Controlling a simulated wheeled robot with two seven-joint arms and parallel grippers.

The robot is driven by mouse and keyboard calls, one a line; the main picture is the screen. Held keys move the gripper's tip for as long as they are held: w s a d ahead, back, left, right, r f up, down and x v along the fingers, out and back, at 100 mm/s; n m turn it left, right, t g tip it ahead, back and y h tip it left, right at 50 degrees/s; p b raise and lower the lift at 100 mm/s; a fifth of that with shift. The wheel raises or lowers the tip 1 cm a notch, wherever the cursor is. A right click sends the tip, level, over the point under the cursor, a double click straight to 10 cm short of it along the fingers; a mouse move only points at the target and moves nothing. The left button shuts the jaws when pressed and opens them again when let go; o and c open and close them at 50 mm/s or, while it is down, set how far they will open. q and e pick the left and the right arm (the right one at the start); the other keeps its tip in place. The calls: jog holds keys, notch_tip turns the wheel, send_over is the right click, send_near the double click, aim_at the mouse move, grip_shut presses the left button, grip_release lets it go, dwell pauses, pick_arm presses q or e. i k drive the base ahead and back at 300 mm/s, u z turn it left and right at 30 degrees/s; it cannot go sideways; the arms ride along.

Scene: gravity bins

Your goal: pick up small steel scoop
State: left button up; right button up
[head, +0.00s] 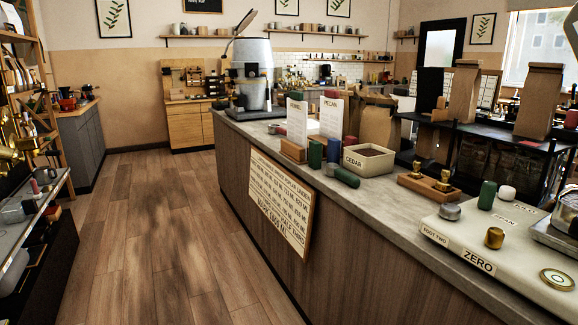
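I cannot clearly make out a small steel scoop. A small greyish metal piece (330,169) lies on the counter by the front of the CEDAR box, touching or close to a dark green cylinder (347,177) lying on its side; it is too small to tell whether it is a scoop. A steel, knob-like piece (449,211) stands on the cream panel near the FOOT TWO label. Neither of my grippers is in view.
The long counter (400,197) runs from the back middle to the front right. On it stand the CEDAR box (369,159), a wooden block with brass knobs (429,188) and the cream ZERO panel (520,254). The wooden floor (165,240) left of it is clear.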

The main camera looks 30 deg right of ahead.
aim_at(334, 170)
jog(key=i, duration=2.4)
jog(key=z, duration=1.75)
